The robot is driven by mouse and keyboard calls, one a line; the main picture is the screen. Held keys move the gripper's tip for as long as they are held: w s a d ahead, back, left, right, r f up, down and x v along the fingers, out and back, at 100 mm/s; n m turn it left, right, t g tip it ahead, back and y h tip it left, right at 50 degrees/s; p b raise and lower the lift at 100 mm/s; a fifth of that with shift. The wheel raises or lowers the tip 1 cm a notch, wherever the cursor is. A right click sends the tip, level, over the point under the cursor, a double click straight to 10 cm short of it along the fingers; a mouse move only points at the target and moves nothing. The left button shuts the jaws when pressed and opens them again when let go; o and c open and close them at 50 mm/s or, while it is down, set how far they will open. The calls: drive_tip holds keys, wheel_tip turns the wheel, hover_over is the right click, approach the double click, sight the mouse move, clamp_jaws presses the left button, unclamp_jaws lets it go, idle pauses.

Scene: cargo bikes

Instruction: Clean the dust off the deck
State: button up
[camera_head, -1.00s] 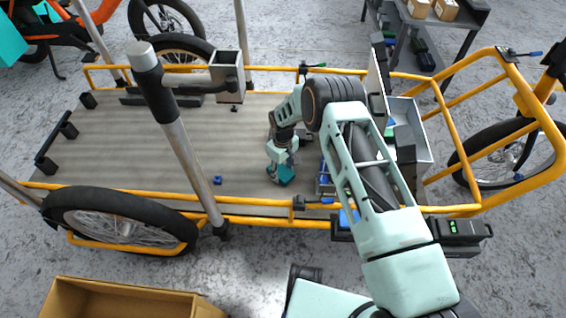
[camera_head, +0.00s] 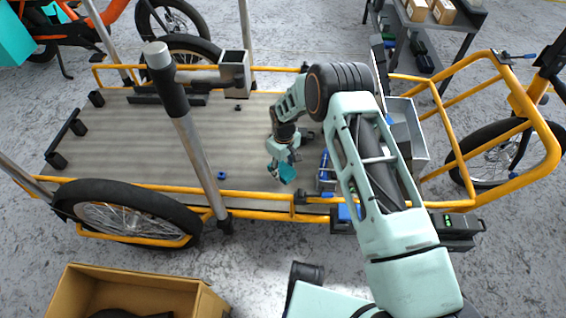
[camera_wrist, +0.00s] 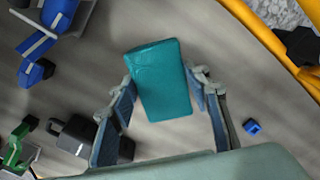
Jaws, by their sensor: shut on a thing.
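The deck (camera_head: 150,140) is a flat, grey, plank-like surface inside the yellow frame of the cargo bike. My gripper (camera_head: 284,166) is low over its right part, in front of the metal box. It is shut on a teal block or cloth-like pad (camera_head: 287,173). In the wrist view the pad (camera_wrist: 160,80) sits tilted between the two fingers of my gripper (camera_wrist: 163,90). I cannot tell whether the pad touches the deck. The deck (camera_wrist: 190,25) looks grey with soft darker patches in the wrist view; I cannot make out distinct dust.
A small blue part (camera_head: 222,175) lies on the deck, and a small dark one (camera_head: 238,107) farther back. An open metal box (camera_head: 412,135) stands at the right end. A silver post (camera_head: 190,140) rises in front of the deck. A cardboard box (camera_head: 135,290) is on the floor.

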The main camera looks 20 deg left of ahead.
drive_tip(key=shift+r+p, duration=0.45)
drive_tip(key=shift+r, duration=0.9)
